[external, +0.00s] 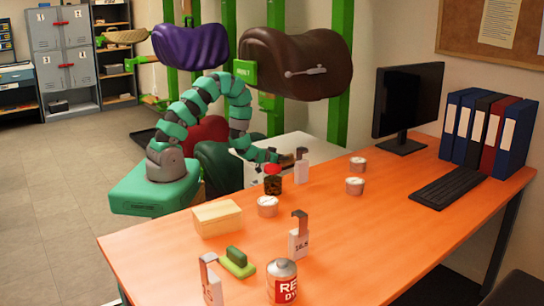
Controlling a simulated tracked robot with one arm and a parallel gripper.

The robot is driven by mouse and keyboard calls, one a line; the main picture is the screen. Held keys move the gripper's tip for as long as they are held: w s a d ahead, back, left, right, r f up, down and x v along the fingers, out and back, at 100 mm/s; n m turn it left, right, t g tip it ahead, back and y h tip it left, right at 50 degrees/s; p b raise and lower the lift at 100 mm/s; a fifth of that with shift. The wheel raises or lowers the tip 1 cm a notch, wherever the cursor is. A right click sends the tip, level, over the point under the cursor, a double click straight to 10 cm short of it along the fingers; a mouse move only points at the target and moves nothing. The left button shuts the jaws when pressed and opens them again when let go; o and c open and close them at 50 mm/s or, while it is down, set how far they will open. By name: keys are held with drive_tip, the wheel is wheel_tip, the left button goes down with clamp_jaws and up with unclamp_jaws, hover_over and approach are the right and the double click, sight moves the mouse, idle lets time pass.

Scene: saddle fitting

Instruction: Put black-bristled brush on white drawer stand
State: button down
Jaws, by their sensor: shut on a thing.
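My gripper (272,157) is at the far edge of the orange table, close to the white drawer stand. It is shut on a small brown and dark thing (287,160), which looks like the black-bristled brush. Its bristles are too small to make out. The white drawer stand (318,141) is behind the table's far edge, and its pale top shows in part. My arm and the things on the table hide the rest of it.
A dark jar with a red top (273,182) and a white tagged clamp (301,168) stand close to my gripper. A brown saddle (297,62) hangs above.

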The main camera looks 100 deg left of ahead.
drive_tip(key=shift+f, duration=0.1)
drive_tip(key=c, duration=1.2)
unclamp_jaws()
drive_tip(key=v, duration=0.1)
drive_tip(key=p+v, duration=0.1)
drive_tip(key=v, duration=0.1)
drive_tip(key=shift+s+d+r, duration=0.15)
drive_tip(key=shift+r, duration=0.15)
drive_tip(key=p+v, duration=0.8)
drive_tip(key=p, duration=0.6)
drive_tip(key=shift+s+d+p, duration=0.15)
drive_tip(key=shift+p, duration=0.25)
